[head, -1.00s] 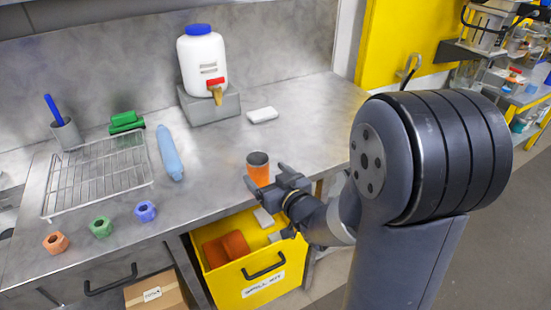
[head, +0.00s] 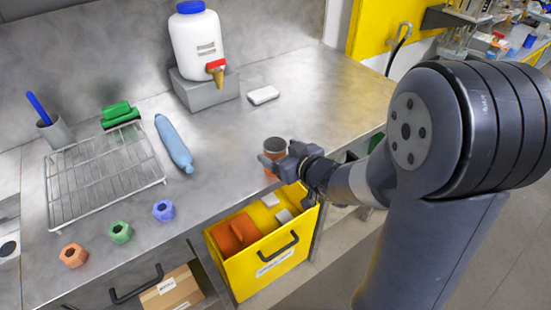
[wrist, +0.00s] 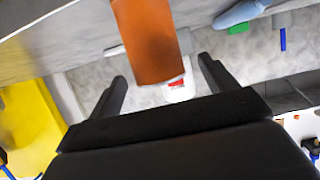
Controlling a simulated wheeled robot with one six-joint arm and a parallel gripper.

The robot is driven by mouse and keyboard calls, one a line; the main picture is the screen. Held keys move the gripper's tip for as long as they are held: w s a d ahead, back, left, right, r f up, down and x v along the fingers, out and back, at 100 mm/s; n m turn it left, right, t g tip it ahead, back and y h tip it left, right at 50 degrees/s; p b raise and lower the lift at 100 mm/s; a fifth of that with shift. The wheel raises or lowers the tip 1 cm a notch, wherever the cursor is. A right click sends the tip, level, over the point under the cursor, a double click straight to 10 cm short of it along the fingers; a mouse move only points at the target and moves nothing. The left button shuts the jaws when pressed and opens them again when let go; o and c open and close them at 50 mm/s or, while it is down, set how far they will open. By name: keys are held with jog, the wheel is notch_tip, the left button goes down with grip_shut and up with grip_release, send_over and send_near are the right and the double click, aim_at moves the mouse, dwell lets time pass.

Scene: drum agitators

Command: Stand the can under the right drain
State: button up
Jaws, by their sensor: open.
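The can (head: 275,144) is orange with a grey open top and stands upright near the front edge of the steel bench. My gripper (head: 279,160) is open at the can, and its fingers hide the can's lower part in the head view. In the wrist view the orange can (wrist: 150,38) shows across the gap between my open fingers (wrist: 163,80); I cannot tell whether they touch it. A white jug (head: 198,45) with a blue cap stands on a grey block (head: 207,93). Its drain tap (head: 217,72) has a red handle and a brass spout. No second drain shows.
A white block (head: 263,95) lies right of the jug. A yellow open drawer (head: 262,240) is below the edge. The bench between can and jug is clear.

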aim_at(269, 143)
jog(key=shift+p+x, duration=0.3)
jog(key=shift+x, duration=2.3)
jog(key=shift+r, duration=0.15)
jog(key=c, duration=1.1)
jog(key=shift+r, duration=0.15)
